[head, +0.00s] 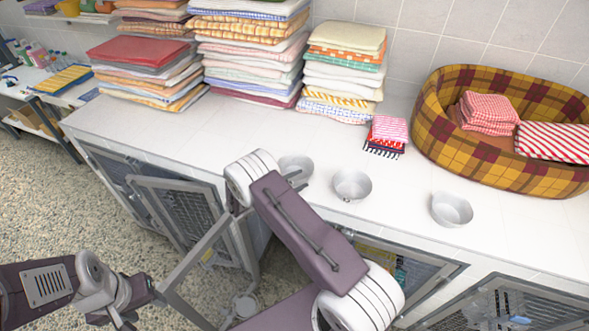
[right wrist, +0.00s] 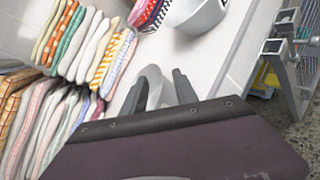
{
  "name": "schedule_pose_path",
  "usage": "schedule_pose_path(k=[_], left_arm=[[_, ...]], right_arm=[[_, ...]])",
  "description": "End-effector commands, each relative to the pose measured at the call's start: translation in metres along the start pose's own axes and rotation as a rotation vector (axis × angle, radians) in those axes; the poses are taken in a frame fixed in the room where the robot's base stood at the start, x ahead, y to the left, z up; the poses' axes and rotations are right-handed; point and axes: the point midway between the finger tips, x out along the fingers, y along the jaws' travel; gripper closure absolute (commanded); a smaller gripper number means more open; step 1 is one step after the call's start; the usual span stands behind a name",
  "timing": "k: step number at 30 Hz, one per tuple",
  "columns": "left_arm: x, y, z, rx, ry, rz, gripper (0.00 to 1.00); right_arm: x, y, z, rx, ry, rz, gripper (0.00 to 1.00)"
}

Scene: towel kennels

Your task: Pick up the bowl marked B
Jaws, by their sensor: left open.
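Three metal bowls stand in a row on the white counter (head: 250,128) in the head view: a left one (head: 297,163), a middle one (head: 352,185) and a right one (head: 452,210). I cannot read a letter on any of them. My right gripper (right wrist: 163,90) is at the left bowl, with its fingers apart; part of that bowl (right wrist: 153,78) shows between them. Contact cannot be told. The middle bowl (right wrist: 197,12) also shows at the top of the right wrist view. My left gripper (head: 122,315) is open and empty, low at the left, away from the counter.
Tall stacks of folded towels (head: 250,50) line the wall. A plaid pet bed (head: 440,130) with towels stands at the back right, and a small folded pile (head: 387,135) behind the bowls. Open mesh kennel doors (head: 185,210) project below the counter.

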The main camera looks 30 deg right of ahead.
Motion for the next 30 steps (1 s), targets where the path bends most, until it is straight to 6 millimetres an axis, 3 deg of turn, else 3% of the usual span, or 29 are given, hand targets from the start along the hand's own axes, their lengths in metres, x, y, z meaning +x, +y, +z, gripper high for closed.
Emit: schedule_pose_path(k=[1,4,11,12,15,16,30], left_arm=[[-0.011,0.000,-0.001,0.000,0.001,0.000,0.50],[-0.013,0.000,-0.002,0.000,0.000,0.000,0.50],[-0.012,0.000,-0.001,0.000,0.000,0.000,0.50],[-0.012,0.000,-0.001,0.000,0.000,0.000,0.50],[-0.012,0.000,-0.001,0.000,0.000,0.000,0.50],[-0.012,0.000,-0.001,0.000,0.000,0.000,0.50],[-0.012,0.000,-0.001,0.000,0.000,0.000,0.50]], right_arm=[[0.008,0.001,0.005,-0.001,-0.002,-0.004,0.65],[0.021,0.001,0.003,0.001,-0.001,-0.002,0.65],[0.025,-0.001,0.000,0.002,0.000,-0.001,0.65],[0.025,-0.001,0.000,0.002,0.000,-0.001,0.68],[0.025,0.000,0.000,0.001,0.000,0.000,0.96],[0.025,0.000,0.000,0.001,0.000,0.000,1.00],[0.025,0.000,0.001,0.002,0.000,0.000,1.00]])
